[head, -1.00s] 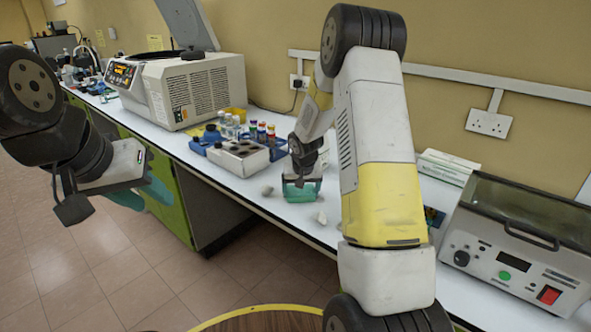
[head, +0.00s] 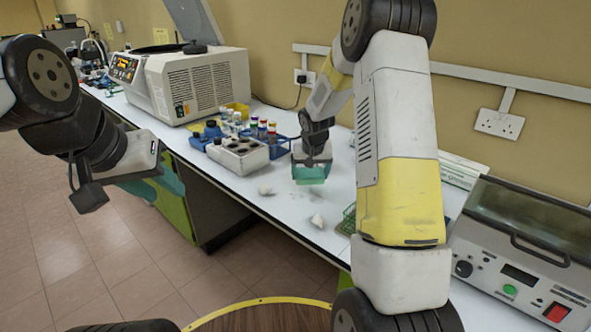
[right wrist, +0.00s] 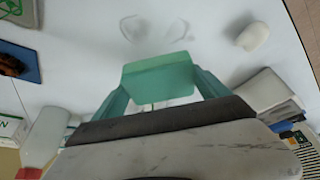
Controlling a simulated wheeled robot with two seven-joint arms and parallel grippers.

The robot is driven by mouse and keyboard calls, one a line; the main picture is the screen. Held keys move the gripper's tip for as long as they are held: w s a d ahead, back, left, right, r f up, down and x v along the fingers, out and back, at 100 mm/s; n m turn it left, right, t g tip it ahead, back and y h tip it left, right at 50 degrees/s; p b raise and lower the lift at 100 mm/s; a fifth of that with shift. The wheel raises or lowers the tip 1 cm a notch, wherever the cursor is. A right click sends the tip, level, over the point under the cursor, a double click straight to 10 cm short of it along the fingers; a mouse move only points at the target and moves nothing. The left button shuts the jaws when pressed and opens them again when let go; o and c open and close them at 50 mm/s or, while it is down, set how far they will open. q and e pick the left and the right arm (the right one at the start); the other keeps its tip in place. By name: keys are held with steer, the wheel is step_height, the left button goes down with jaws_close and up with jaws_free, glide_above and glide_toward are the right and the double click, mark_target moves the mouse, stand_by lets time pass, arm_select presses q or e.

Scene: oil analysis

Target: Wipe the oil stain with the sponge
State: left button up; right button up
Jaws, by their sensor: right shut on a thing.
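The sponge (right wrist: 157,78) is a green block between the teal fingers of my right gripper (right wrist: 158,90), which is shut on it. In the head view my right gripper (head: 309,174) is over the white bench, left of my forearm. I cannot tell whether the sponge touches the bench. A faint outlined mark (right wrist: 155,30), possibly the oil stain, shows on the bench beyond the sponge in the right wrist view. My left gripper (head: 160,186) hangs off the bench's front side, over the floor. Its finger gap is unclear.
White lumps lie on the bench (head: 292,212), one left of the sponge (head: 266,190) and one nearer the front edge (head: 317,221). A white vial rack (head: 238,157) and centrifuge (head: 195,85) stand left. A lidded device (head: 520,255) stands right.

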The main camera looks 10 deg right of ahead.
steer(key=shift+r, duration=1.9)
steer(key=shift+a, duration=0.1)
